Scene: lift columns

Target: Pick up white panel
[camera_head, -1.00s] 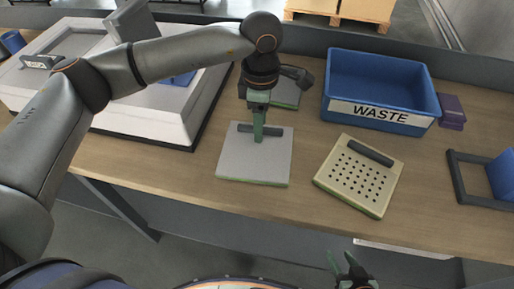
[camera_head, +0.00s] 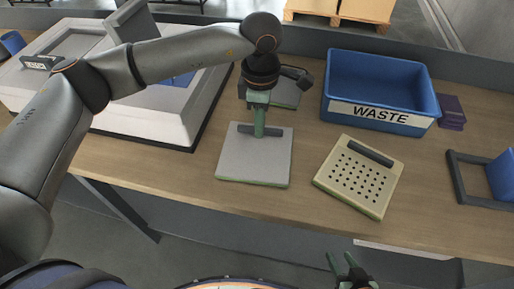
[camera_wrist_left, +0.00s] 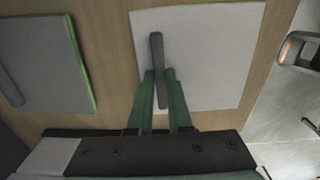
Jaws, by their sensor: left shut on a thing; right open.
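The white panel (camera_head: 253,164) lies flat on the wooden table, left of the middle in the head view. It has a dark bar handle (camera_head: 244,129) near its far edge. My left gripper (camera_head: 260,132) is over the panel and shut on the handle. In the left wrist view the green fingers (camera_wrist_left: 161,88) stand on both sides of the dark handle (camera_wrist_left: 157,52), with the white panel (camera_wrist_left: 210,50) below. My right gripper (camera_head: 345,264) is open and empty at the bottom of the head view, off the table's front edge.
A cream perforated panel (camera_head: 350,190) lies to the right. A blue WASTE bin (camera_head: 380,75) stands behind it. A grey panel (camera_head: 287,95) lies behind my left gripper. A large light-grey case (camera_head: 130,120) is at left. A dark frame (camera_head: 460,180) lies at right.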

